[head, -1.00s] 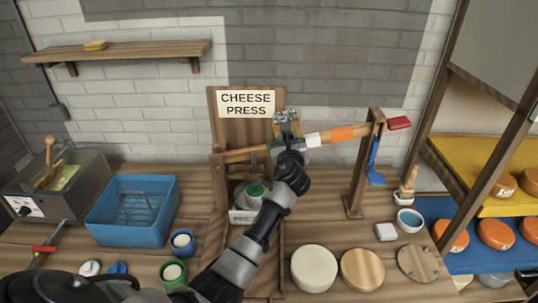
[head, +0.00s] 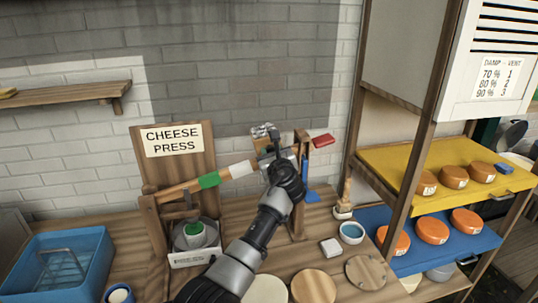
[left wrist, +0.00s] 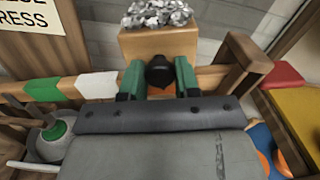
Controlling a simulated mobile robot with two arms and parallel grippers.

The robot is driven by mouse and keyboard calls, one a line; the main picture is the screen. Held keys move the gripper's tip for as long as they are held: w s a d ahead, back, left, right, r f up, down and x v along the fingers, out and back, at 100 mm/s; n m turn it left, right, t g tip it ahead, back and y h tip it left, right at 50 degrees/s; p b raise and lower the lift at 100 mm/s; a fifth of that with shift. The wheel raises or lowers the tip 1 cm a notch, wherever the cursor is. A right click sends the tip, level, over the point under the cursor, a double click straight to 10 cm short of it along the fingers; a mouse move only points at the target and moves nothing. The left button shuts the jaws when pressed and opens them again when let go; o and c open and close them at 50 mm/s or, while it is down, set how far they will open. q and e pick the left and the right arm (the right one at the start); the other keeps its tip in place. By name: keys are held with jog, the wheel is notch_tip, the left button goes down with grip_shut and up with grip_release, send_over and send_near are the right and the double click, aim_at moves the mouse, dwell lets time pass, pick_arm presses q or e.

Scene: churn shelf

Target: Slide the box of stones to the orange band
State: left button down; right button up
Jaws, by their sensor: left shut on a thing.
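The box of stones (left wrist: 160,42), a tan wooden box heaped with grey stones, sits at the press's lever beam; its stones (head: 263,130) show in the head view. My left gripper (left wrist: 158,80) is shut on the box, its green fingers at the near side; in the head view the gripper (head: 274,160) stands right of the white band. The beam (head: 182,189) carries a green band (head: 209,180) and a white band (head: 238,170). The orange band is mostly or wholly hidden behind my gripper and the box. My right gripper is not in view.
A wooden post (head: 301,185) with a red piece (head: 323,139) stands at the beam's right end. The press's sign (head: 173,139) is to the left. Shelves with orange cheeses (head: 432,230) stand at the right. Wooden discs and a bowl (head: 351,232) lie on the counter.

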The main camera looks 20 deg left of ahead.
pick_arm(q)
jog(key=c, duration=0.8)
grip_release()
jog(key=shift+s, duration=0.15)
jog(key=b+v, duration=0.2)
jog(key=v, duration=0.8)
jog(key=shift+s+d, duration=0.2)
jog(key=shift+d, duration=0.1)
jog(key=shift+f, duration=0.1)
